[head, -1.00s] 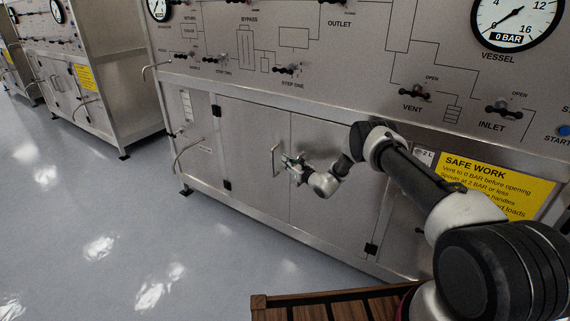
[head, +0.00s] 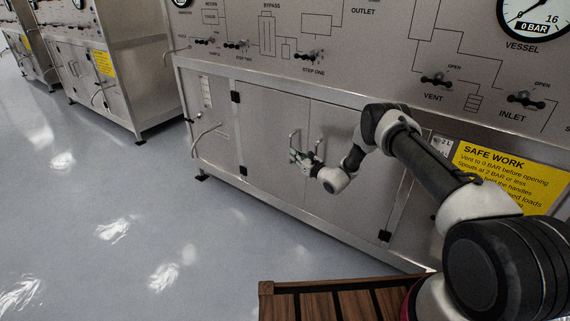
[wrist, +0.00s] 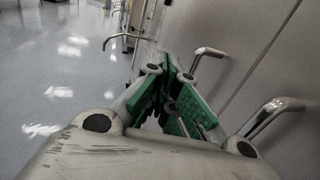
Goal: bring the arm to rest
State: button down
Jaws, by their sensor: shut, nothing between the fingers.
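My gripper (head: 298,157) is at the end of my arm, in front of the lower cabinet doors (head: 345,185) of the steel panel unit. It is shut and empty. In the wrist view its green-padded fingers (wrist: 172,68) come together at the tips. Two bent metal door handles show to the right of the fingers in the wrist view, a farther one (wrist: 208,55) and a nearer one (wrist: 275,106). In the head view a door handle (head: 292,139) stands just above and behind the gripper. I cannot tell whether they touch.
Valve handles marked VENT (head: 437,79) and INLET (head: 525,99) stick out of the panel above my arm. A yellow SAFE WORK sign (head: 510,172) is behind the arm. A second unit (head: 105,90) stands at the left. The grey floor (head: 130,220) is clear.

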jog(key=s+a+f+n+g+y, duration=0.1)
jog(key=s+a+f+n+g, duration=0.25)
jog(key=s, duration=0.55)
jog(key=s+a+f+n+g+y, duration=0.2)
jog(key=s+a+g, duration=0.2)
jog(key=s, duration=0.6)
jog(key=s+d+r+n+g, duration=0.3)
jog(key=s+r+n+g, duration=0.45)
jog(key=s, duration=0.35)
jog(key=s+d+r+n+t+h, duration=0.1)
jog(key=s+d+r+n+h, duration=0.3)
jog(key=s+d+r, duration=0.5)
jog(key=s+d+r+n+t+h, duration=0.2)
jog(key=s+d+r+n+h, duration=0.3)
jog(key=s+d+r, duration=0.5)
jog(key=s+d+r+n+t+h, duration=0.1)
jog(key=s+d+r+n+h, duration=0.3)
jog(key=s+d+r, duration=0.6)
jog(key=shift+s+d+r+n+t+h, duration=0.25)
jog(key=shift+d+r+n, duration=1.2)
jog(key=shift+r, duration=4.2)
jog(key=shift+w, duration=0.1)
